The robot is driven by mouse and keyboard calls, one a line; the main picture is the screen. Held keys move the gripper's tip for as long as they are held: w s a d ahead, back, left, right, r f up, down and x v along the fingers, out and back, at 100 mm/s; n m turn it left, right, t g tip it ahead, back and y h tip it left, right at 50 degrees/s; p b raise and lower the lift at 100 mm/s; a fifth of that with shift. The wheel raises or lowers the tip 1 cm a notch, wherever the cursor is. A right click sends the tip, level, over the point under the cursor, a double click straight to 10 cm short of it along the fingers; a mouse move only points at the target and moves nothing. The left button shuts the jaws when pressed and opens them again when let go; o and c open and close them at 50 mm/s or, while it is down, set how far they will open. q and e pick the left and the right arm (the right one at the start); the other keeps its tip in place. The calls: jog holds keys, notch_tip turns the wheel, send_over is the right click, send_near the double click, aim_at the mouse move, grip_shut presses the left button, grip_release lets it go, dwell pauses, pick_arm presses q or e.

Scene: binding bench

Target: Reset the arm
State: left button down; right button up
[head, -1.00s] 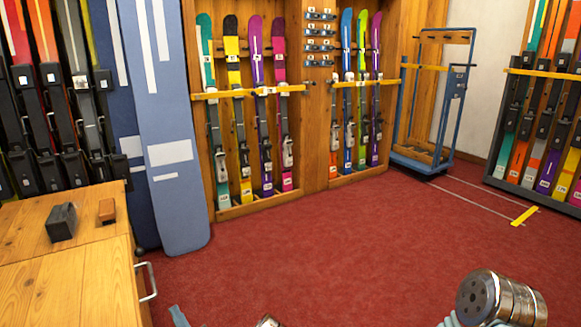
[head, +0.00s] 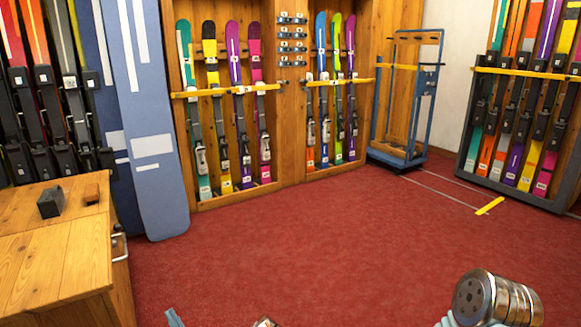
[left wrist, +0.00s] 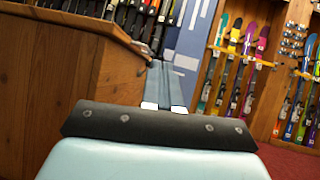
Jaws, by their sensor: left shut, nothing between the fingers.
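My left gripper (head: 174,318) shows only as a small grey-blue tip at the bottom edge of the head view. In the left wrist view its two grey-blue fingers (left wrist: 165,90) lie together, shut, with nothing between them. They point toward the wooden cabinet and the ski racks and touch nothing that I can see. A ribbed metal arm joint of mine (head: 495,300) shows at the bottom right of the head view. My right gripper is not in view.
A wooden bench (head: 60,250) with a dark block (head: 50,202) and a brown block (head: 92,192) stands at left. Wooden ski racks (head: 292,100) line the back, with a blue cart (head: 405,152) beside them. Another ski rack (head: 480,192) stands right. The red floor (head: 300,240) is clear.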

pick_arm(q)
jog(key=s+a+f+n+g+p, duration=0.2)
jog(key=s+a+f+n+g, duration=0.7)
jog(key=s+g, duration=0.45)
jog(key=s+d+f+n+g+h+p, duration=0.1)
jog(key=s+f+g+h, duration=0.15)
jog(key=s, duration=0.25)
jog(key=s+f+n+g+h+p, duration=0.1)
jog(key=s+f+n+g+h, duration=0.15)
jog(key=s+g, duration=0.2)
jog(key=s+d+f+n+g+h+p, duration=0.1)
jog(key=s+d+f+n+h, duration=0.15)
jog(key=s+d+h, duration=0.5)
jog(key=s+d+f+n+g+h+p, duration=0.1)
jog(key=s+d+n+g+h+p, duration=0.2)
jog(key=d, duration=0.7)
jog(key=w+d+r+n+t+h, duration=0.5)
jog(key=w+d+n+t+h, duration=0.1)
jog(key=w+d+n+t, duration=0.2)
jog(key=shift+w+d+r+n+p, duration=0.2)
jog(key=shift+w+n+p, duration=0.25)
jog(key=shift+w+n, duration=0.25)
